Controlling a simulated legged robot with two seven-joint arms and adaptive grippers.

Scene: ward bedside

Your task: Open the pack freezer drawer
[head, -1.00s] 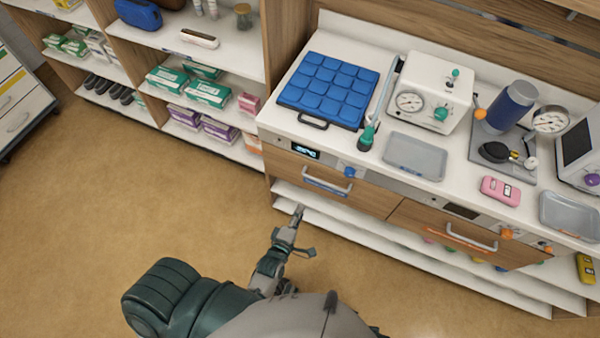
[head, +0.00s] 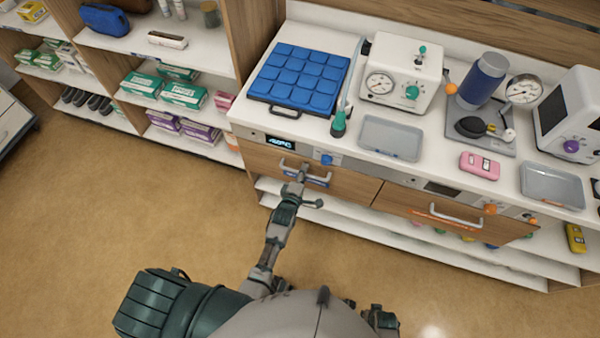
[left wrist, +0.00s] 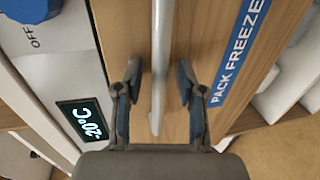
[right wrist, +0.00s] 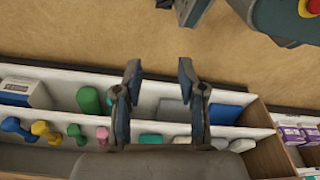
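The pack freezer drawer (head: 345,186) is the wooden left drawer under the counter, and it looks shut. Its pale bar handle (head: 319,181) sits above a blue label strip. In the left wrist view the handle (left wrist: 158,100) runs between the two fingers of my left gripper (left wrist: 158,75). The fingers are open, one on each side of the bar, with visible gaps. The blue PACK FREEZER label (left wrist: 240,50) is to the right. In the head view my left gripper (head: 300,178) is at the handle. My right gripper (right wrist: 160,75) is open and empty.
A -20°C display (head: 281,142) and a blue knob (head: 327,159) are above the drawer. A second drawer (head: 400,200) with an orange label is to the right. A blue pack mat (head: 300,75) and grey tray (head: 391,138) are on the counter. The floor (head: 130,210) in front is clear.

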